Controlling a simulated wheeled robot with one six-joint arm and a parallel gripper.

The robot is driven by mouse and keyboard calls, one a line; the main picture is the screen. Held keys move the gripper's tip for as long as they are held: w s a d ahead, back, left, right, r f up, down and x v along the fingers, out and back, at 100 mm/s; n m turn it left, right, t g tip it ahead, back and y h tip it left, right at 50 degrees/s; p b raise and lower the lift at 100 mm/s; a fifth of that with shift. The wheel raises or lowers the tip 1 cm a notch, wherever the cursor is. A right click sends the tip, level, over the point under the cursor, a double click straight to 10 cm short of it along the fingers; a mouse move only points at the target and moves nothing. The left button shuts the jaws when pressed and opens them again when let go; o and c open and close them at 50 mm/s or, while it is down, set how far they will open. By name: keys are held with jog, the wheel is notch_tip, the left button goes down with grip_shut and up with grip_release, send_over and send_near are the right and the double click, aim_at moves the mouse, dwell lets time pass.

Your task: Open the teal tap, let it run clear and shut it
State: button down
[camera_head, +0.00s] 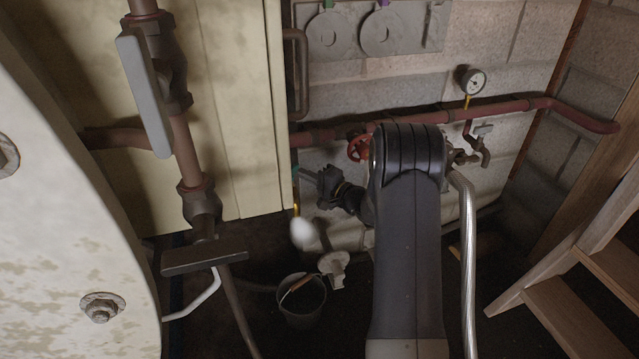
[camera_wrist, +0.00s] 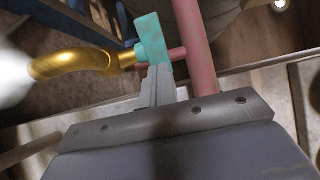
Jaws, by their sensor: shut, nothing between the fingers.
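The teal tap handle (camera_wrist: 152,38) shows in the wrist view, on a short red pipe stub with a curved brass spout (camera_wrist: 75,62) to its left. A small part of the teal handle (camera_head: 303,174) shows in the head view. A white blurred plume (camera_wrist: 12,80) comes out at the spout's mouth; it also hangs above the bucket in the head view (camera_head: 302,232). My gripper (camera_wrist: 159,70) is shut and empty, its fingertips right at the lower end of the teal handle. I cannot tell whether they touch it.
A dark bucket (camera_head: 303,314) stands on the floor below the plume. A red handwheel (camera_head: 358,148), a red wall pipe (camera_head: 400,119) and a gauge (camera_head: 472,81) are on the block wall. Wooden steps (camera_head: 570,305) stand at right. A cream cabinet (camera_head: 235,120) is close at left.

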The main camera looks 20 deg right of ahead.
jog(key=shift+w+a, duration=0.2)
jog(key=shift+w, duration=0.1)
jog(key=shift+w+d+f+n+g+y+b, duration=0.1)
jog(key=shift+w+n+g+y+b, duration=0.05)
jog(key=shift+n+g+y+b, duration=0.3)
jog(key=shift+w+d+n+g+y+b, duration=0.15)
jog(key=shift+n+g+y+b, duration=0.2)
jog(key=shift+y+b, duration=0.2)
jog(key=shift+w+a+n+g+y+b, duration=0.1)
jog(key=shift+w+n+g+y+b, duration=1.5)
jog(key=shift+b, duration=1.25)
